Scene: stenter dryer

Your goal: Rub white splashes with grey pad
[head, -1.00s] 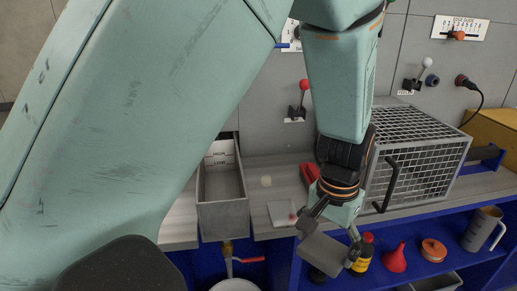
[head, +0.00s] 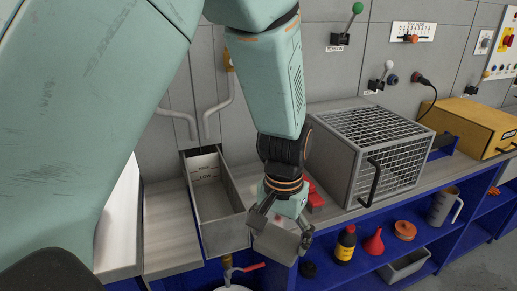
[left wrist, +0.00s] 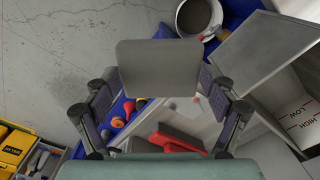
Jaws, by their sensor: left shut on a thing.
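My left gripper (head: 282,230) is shut on a flat grey pad (head: 276,244). It holds the pad in front of the worktop's front edge, right of the open grey tank. In the left wrist view the grey pad (left wrist: 158,68) spans the space between the two fingers. I cannot clearly make out white splashes in either view now; the arm and pad hide part of the worktop. My right gripper is not in view.
A grey tank (head: 220,205) marked HIGH and LOW stands left of the gripper. A wire-mesh cage (head: 365,150) stands to the right, with a red object (head: 315,196) beside it.

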